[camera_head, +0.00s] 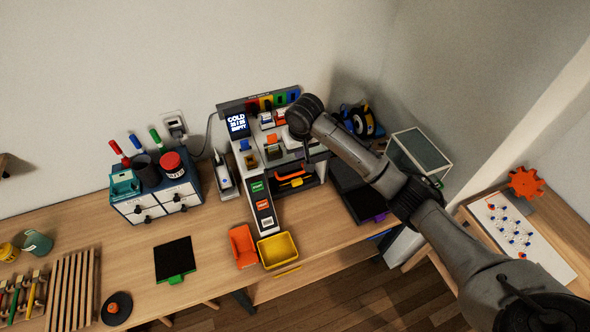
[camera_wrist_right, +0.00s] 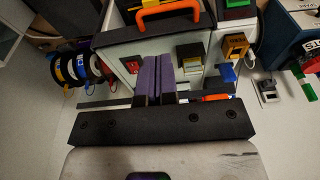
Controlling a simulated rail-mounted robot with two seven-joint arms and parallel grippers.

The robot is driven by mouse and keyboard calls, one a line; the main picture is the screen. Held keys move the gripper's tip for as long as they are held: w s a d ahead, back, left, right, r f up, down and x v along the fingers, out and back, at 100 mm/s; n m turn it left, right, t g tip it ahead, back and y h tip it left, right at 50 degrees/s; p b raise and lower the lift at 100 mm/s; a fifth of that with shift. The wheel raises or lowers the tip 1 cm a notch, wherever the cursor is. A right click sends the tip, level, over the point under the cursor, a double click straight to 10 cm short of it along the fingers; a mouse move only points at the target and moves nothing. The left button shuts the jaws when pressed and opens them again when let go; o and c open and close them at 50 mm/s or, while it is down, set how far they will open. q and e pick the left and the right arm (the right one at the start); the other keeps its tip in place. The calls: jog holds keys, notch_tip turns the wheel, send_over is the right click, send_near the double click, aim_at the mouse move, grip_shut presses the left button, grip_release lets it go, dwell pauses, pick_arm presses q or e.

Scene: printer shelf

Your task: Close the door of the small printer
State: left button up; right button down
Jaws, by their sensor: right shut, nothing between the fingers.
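The printer with a lit screen (camera_head: 238,122) reading "COLD" and "EMPTY" stands against the wall in the head view. I take it for the small printer, but I cannot pick out its door for sure. A dark recess below it holds an orange handle (camera_head: 291,178); an orange handle also shows at the top of the right wrist view (camera_wrist_right: 165,10). My right arm reaches over the printer, hiding part of it and the gripper's fingertips. In the right wrist view, my right gripper (camera_wrist_right: 160,63) is shut and empty, its purple fingers close to a pale panel. My left gripper is not in view.
Filament spools (camera_head: 364,121) and a glass-topped box (camera_head: 420,152) stand to the right. An orange bin (camera_head: 242,246) and a yellow bin (camera_head: 278,249) sit in front. A black plate (camera_head: 173,257) lies on the bench.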

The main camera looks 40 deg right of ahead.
aim_at(295, 174)
jog(key=f, duration=0.3)
jog(key=w+f, duration=0.1)
jog(key=f, duration=0.3)
jog(key=w+f+p, duration=0.1)
jog(key=f, duration=0.3)
jog(key=shift+d, duration=0.2)
jog(key=shift+w+f, duration=0.1)
jog(key=shift+f, duration=0.6)
